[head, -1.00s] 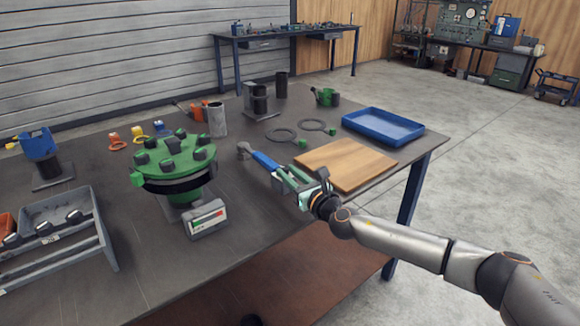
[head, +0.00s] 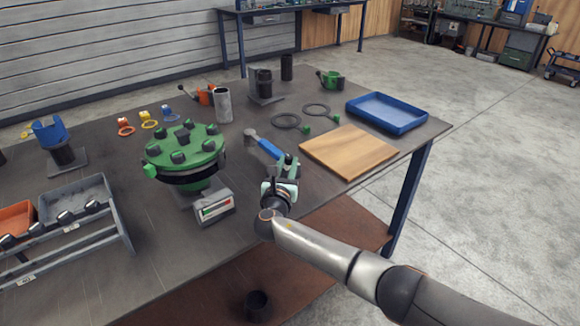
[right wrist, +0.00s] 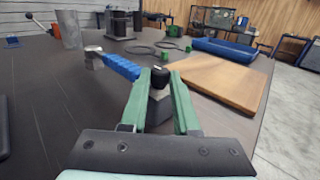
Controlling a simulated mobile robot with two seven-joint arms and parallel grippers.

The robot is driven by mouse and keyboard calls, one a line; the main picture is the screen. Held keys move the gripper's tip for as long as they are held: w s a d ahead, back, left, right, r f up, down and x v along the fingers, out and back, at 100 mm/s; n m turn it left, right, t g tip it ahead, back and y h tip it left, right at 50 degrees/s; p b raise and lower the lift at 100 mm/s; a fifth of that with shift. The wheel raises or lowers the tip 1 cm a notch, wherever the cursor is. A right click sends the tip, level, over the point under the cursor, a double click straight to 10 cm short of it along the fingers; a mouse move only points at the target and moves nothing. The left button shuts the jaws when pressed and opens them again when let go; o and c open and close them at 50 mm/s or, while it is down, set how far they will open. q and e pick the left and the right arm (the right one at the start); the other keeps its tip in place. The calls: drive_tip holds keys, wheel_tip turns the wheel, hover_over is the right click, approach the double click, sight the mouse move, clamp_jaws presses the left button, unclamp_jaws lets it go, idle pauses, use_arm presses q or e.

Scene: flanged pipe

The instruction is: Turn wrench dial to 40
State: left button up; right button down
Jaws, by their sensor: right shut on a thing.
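The wrench has a blue handle (head: 266,147) and a grey head (head: 250,135). It lies between the green flanged pipe (head: 184,147) and the wooden board. In the right wrist view the wrench's blue grip (right wrist: 122,67) points away to the upper left. Its near end, a dark dial (right wrist: 159,80) above a grey block, sits between my green fingers. My right gripper (head: 287,168) is shut on this dial end, and its fingers partly hide it in the head view. The dial's numbers cannot be read. My left gripper is not in view.
A small display box (head: 215,207) stands in front of the flanged pipe. The wooden board (head: 348,152) lies close right of the wrench, with a blue tray (head: 386,113) behind it. Two ring gaskets (head: 287,121) lie beyond. A grey parts bin (head: 118,215) stands at left.

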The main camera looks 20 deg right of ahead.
drive_tip(key=h+b, duration=0.1)
drive_tip(key=m+g+b, duration=0.1)
drive_tip(key=m+h+b, duration=0.1)
drive_tip(key=shift+w+a+f+g+h, duration=0.15)
drive_tip(key=shift+a+f+g+h, duration=0.1)
drive_tip(key=shift+g+h, duration=0.05)
drive_tip(key=shift+m+g+h+b, duration=0.4)
drive_tip(key=shift+h+b, duration=0.1)
drive_tip(key=shift+b, duration=0.05)
drive_tip(key=shift+r, duration=0.1)
drive_tip(key=shift+w+m+g+h+b, duration=0.1)
drive_tip(key=shift+m+g+h+b, duration=0.2)
drive_tip(key=shift+h+b, duration=0.15)
drive_tip(key=shift+r, duration=0.15)
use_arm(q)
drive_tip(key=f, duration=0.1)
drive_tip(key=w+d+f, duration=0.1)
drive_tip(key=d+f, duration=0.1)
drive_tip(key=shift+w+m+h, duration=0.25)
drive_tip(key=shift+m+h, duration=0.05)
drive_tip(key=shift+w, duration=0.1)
use_arm(e)
drive_tip(key=c, duration=0.6)
unclamp_jaws()
drive_tip(key=shift+c, duration=0.2)
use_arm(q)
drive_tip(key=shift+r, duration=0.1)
use_arm(e)
drive_tip(key=shift+a, duration=0.1)
